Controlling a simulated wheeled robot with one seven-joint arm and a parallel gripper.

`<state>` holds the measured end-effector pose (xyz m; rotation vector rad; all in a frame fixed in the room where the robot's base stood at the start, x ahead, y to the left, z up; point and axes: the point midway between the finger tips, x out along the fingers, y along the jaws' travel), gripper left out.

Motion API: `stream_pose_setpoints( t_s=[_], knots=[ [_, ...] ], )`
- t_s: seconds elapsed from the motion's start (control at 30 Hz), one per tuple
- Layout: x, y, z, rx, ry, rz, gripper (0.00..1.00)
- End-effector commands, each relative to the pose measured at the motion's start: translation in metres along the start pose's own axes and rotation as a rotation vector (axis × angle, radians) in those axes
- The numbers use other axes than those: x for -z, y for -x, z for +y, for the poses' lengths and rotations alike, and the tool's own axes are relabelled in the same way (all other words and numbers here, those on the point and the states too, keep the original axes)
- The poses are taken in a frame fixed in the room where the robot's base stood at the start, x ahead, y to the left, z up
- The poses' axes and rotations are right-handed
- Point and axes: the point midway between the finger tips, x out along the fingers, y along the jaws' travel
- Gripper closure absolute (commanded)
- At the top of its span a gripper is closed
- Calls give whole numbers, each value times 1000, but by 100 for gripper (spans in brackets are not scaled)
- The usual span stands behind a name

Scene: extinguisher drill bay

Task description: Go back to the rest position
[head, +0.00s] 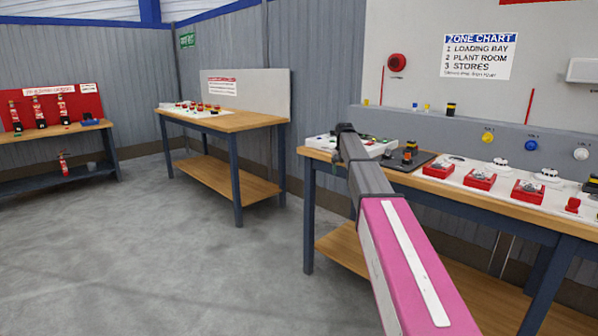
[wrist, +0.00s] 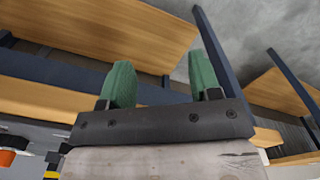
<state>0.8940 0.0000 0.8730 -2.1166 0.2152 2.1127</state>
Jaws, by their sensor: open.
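My gripper shows in the wrist view (wrist: 163,82) with its two green fingers spread apart and nothing between them. Beyond the fingers I see a wooden bench top and lower shelf, dark table legs and grey floor. In the head view my pink and grey arm reaches forward from the bottom right. Its far end is in front of the near bench (head: 455,193), by the bench's left end. The fingertips are hard to make out in the head view.
The near bench holds a white tray (head: 377,147), a dark board (head: 405,158) and red call-point boxes (head: 480,179). A second bench (head: 230,121) stands at the back wall. Extinguishers (head: 40,113) stand on a shelf at far left. The grey floor on the left is clear.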

Motion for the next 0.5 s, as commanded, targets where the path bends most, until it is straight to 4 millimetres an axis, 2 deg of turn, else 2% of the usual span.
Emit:
stream_pose_setpoints(
  t_s=[0.03, 0.2, 0.3, 0.5],
  knots=[
    [-33, -30, 7, -1, 10, -5, 43],
    [-103, -110, 21, -1, 49, -4, 43],
    [-148, -152, 30, -1, 72, -4, 43],
    [-241, -220, 49, 0, 118, -3, 43]
  ],
)
